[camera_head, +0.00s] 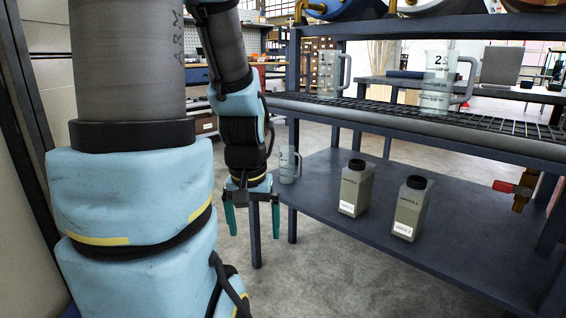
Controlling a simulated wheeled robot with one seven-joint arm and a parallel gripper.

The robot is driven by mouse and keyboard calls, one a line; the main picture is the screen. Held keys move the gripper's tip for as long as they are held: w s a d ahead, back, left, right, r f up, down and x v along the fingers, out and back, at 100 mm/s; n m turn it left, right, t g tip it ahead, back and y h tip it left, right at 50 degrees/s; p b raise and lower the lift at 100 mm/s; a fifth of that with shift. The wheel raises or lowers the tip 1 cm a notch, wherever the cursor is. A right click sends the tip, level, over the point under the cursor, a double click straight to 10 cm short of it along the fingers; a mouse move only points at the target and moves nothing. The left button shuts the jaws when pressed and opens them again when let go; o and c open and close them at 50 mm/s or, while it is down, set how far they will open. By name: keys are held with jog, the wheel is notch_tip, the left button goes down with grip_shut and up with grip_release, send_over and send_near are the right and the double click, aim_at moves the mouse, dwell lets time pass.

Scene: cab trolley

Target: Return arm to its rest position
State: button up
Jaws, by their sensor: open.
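My gripper (252,217) hangs from my blue-padded arm left of the rack. Its two green fingers point down and stand apart, with nothing between them. It is over the floor, beside the left end of the rack's lower shelf. My arm's large near links fill the left of the view and hide what is behind them.
The dark lower shelf (325,226) holds two bottles with black caps (356,188) (410,208) and a small clear jug (289,165). The mesh shelf above (393,110) holds two clear measuring jugs (327,75) (438,82). A red-handled valve (514,188) is at right. Concrete floor shows below.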

notch_tip(320, 180, up, 33)
jog(key=p, duration=3.1)
jog(key=shift+r, duration=0.15)
